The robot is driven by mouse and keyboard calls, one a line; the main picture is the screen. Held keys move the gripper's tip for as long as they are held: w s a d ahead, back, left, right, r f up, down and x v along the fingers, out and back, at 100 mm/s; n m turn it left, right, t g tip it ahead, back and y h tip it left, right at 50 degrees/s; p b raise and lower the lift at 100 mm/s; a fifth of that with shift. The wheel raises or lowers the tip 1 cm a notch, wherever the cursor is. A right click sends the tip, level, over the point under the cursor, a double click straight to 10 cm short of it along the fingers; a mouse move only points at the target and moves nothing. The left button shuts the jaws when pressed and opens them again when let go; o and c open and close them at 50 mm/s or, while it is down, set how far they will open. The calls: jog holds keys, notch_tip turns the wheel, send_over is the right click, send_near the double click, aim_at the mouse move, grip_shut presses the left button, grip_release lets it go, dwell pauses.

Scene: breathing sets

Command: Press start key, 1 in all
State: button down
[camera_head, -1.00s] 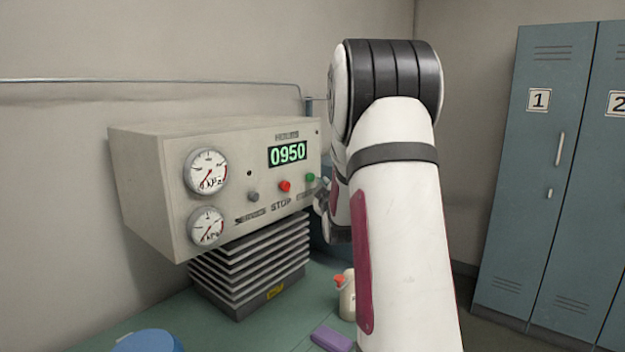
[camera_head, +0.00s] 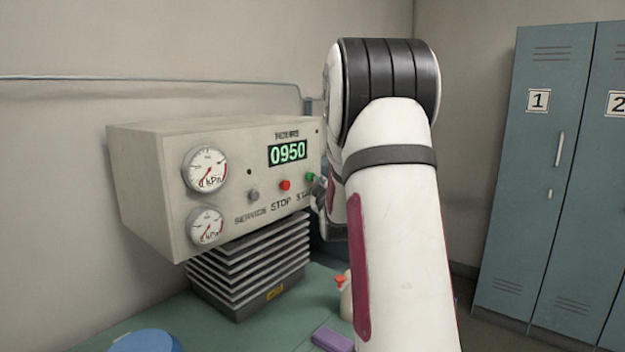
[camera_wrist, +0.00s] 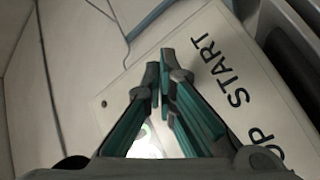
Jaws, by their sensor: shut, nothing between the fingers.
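The green start key (camera_head: 310,177) sits at the right of the machine's front panel, beside the red stop key (camera_head: 285,185) and a grey service key (camera_head: 253,195). My gripper (camera_head: 319,186) is close to the green key in the head view, mostly hidden behind my arm. In the wrist view my gripper (camera_wrist: 164,70) is shut and empty, its tips over the panel beside the START lettering (camera_wrist: 224,72). The green key cannot be made out there; the fingers appear to cover it. I cannot tell whether the tips touch it.
The machine's panel (camera_head: 240,160) carries two dials and a green display (camera_head: 287,153) reading 0950. It rests on a ribbed bellows (camera_head: 250,270) on a green table. A bottle with a red top (camera_head: 345,300) and a purple block (camera_head: 332,340) lie nearby. Lockers (camera_head: 535,170) stand right.

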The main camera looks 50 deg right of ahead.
jog(key=shift+w+a+b, duration=0.1)
jog(key=shift+w+b, duration=0.3)
jog(key=shift+w, duration=0.15)
dwell(0.6)
jog(key=shift+s, duration=1.05)
jog(key=s, duration=0.5)
jog(key=shift+d, duration=0.3)
dwell(0.6)
